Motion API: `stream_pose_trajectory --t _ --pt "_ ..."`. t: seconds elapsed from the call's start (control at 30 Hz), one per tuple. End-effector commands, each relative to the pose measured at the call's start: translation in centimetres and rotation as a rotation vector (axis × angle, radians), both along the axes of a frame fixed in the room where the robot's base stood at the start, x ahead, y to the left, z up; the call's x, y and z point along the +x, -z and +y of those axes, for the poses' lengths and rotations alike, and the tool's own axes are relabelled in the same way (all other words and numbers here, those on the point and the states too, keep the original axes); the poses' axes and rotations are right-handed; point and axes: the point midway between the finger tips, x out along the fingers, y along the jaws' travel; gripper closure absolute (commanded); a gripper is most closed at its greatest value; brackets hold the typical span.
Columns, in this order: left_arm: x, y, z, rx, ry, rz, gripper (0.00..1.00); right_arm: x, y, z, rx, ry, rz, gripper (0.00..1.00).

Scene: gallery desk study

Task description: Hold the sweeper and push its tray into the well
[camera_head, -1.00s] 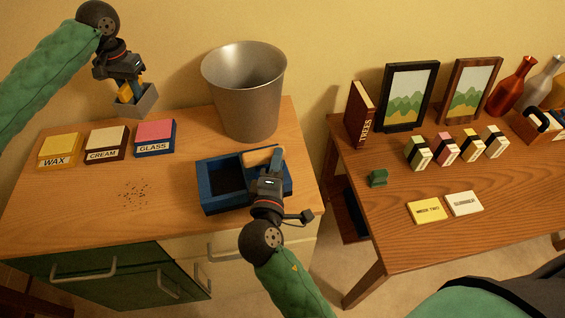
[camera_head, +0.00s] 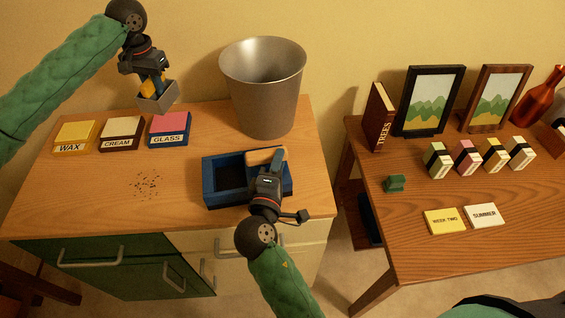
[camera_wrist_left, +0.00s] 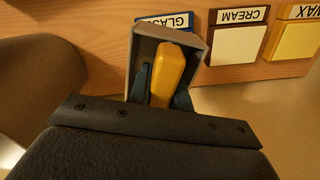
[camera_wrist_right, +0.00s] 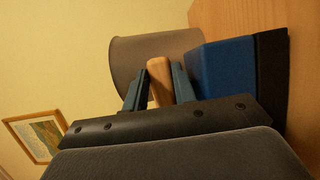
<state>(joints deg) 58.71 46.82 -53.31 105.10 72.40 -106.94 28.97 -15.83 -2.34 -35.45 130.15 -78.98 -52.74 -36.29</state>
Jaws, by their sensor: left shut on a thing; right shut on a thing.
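The sweeper (camera_head: 218,201) is a blue box on the wooden desk, with a dark open well (camera_head: 231,175) in its left part and a light wooden handle (camera_head: 264,156) on its right. My right gripper (camera_head: 268,170) is shut on this handle, which also shows between its fingers in the right wrist view (camera_wrist_right: 160,82). The grey tray (camera_head: 160,97) has a yellow grip (camera_wrist_left: 168,72). My left gripper (camera_head: 152,82) is shut on that grip and holds the tray in the air, above and behind the GLASS block, apart from the sweeper.
A grey metal bin (camera_head: 263,100) stands behind the sweeper, right of the tray. Labelled WAX (camera_head: 75,136), CREAM (camera_head: 121,133) and GLASS (camera_head: 169,130) blocks line the desk's back left. Dark crumbs (camera_head: 147,184) lie left of the sweeper. A second table (camera_head: 440,190) stands right.

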Motion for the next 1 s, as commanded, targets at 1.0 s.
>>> stream_pose_trajectory --t 1.0 --pt "0.0 0.72 0.01 0.0 0.0 0.0 1.0 -0.09 0.7 0.4 0.016 0.002 0.003 1.0"
